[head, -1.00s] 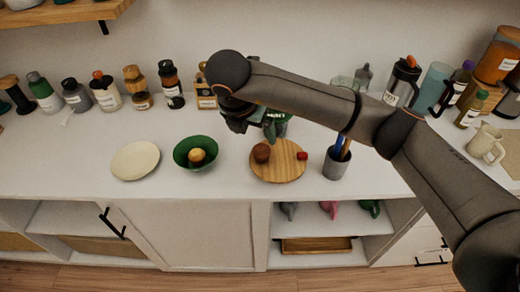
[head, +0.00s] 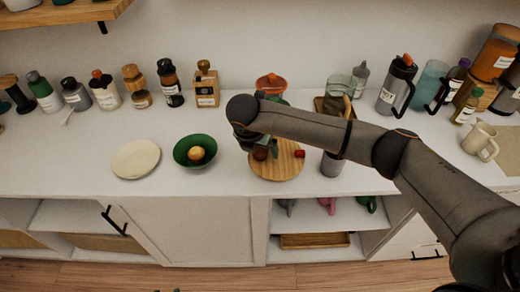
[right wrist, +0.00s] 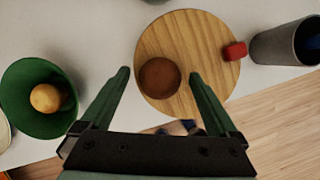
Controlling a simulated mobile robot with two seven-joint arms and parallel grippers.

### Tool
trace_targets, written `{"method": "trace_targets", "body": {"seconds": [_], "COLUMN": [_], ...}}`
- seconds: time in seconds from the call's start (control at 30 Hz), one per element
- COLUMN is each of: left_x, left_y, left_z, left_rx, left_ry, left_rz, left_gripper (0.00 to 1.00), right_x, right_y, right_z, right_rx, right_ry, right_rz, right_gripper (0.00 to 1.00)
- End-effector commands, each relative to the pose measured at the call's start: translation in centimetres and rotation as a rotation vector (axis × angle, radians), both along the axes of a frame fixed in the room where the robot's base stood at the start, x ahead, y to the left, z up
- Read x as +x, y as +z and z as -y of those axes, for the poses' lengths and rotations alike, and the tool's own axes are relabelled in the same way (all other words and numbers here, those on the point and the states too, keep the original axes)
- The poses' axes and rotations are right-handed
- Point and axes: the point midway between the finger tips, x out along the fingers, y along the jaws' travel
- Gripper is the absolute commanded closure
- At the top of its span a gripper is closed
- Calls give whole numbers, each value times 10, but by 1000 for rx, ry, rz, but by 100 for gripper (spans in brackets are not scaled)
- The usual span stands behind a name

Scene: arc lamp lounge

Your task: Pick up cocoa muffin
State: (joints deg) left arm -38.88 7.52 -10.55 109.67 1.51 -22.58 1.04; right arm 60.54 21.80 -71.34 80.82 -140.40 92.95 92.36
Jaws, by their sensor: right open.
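The cocoa muffin (right wrist: 159,77) is a round brown thing on a round wooden board (right wrist: 182,36). In the right wrist view it lies between the two fingertips of my right gripper (right wrist: 160,76), which is open with a gap on both sides. In the head view the muffin (head: 261,154) is partly hidden by my right gripper (head: 258,146), which hangs just over it at the left part of the board (head: 287,172). I cannot tell how high the fingers are above the board. My left gripper is not in view.
A small red thing (right wrist: 235,51) lies on the board. A grey cup (right wrist: 283,47) stands to its right. A green bowl (head: 194,151) with a yellowish round thing (head: 196,153) and an empty cream plate (head: 135,160) are to the left. Bottles and jars line the back.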

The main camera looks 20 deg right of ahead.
Motion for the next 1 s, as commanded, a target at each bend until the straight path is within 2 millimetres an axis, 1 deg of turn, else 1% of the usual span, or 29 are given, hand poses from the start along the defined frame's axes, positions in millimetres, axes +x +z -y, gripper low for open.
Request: {"method": "trace_targets", "body": {"seconds": [0.1, 0.87, 1.0], "left_x": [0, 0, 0], "left_y": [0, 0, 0], "left_z": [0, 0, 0], "left_rx": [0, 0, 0], "left_ry": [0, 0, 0], "left_rz": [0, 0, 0], "left_gripper": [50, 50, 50], "right_x": [0, 0, 0], "right_y": [0, 1, 1], "right_z": [0, -1, -1], "right_rx": [0, 1, 1], "right_ry": [0, 0, 0], "right_rz": [0, 0, 1], "right_gripper": [6, 91, 92]}}
